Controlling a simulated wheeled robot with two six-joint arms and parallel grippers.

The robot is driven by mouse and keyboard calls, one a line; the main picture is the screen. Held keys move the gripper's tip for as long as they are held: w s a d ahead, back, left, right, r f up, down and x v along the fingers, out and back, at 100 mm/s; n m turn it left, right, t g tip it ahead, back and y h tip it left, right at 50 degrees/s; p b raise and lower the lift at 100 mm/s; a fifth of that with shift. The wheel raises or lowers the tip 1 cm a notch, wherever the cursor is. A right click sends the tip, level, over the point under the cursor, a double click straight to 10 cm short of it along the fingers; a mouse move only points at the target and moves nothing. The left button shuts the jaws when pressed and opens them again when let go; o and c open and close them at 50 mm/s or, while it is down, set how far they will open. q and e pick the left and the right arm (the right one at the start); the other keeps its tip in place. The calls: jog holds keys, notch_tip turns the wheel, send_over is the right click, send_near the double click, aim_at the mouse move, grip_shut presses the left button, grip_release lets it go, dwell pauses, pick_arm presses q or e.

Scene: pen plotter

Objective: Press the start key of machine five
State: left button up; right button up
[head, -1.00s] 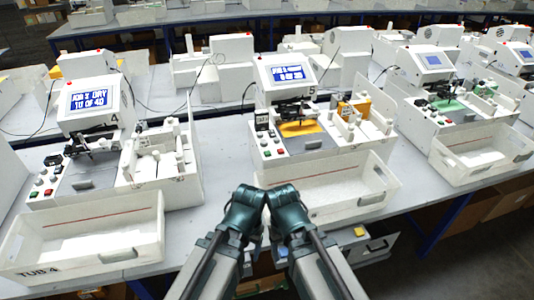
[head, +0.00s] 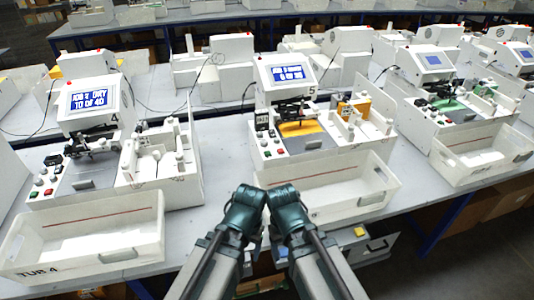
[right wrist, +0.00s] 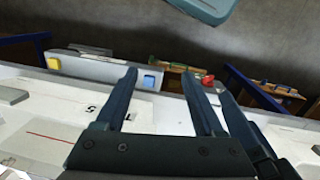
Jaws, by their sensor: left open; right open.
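Machine five (head: 287,73) stands in the middle of the head view, a white plotter with a lit blue screen and a "5" beside it. Its small red and green keys (head: 267,153) are on the left of its front panel; their labels are too small to read. My left gripper (head: 257,246) is low in the head view, below the tub and mostly hidden by my arm; it is open and apart from the keys. My right gripper (right wrist: 160,75) is open and empty in the right wrist view, above the front of the bench.
A white tub (head: 335,193) stands in front of machine five. Machine four (head: 95,102) with its tub (head: 85,240) is to the left, and another plotter (head: 432,62) to the right. A grey box with a yellow patch (right wrist: 53,63) is below the bench edge.

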jog(key=shift+c, duration=0.2)
grip_shut()
dwell(1.4)
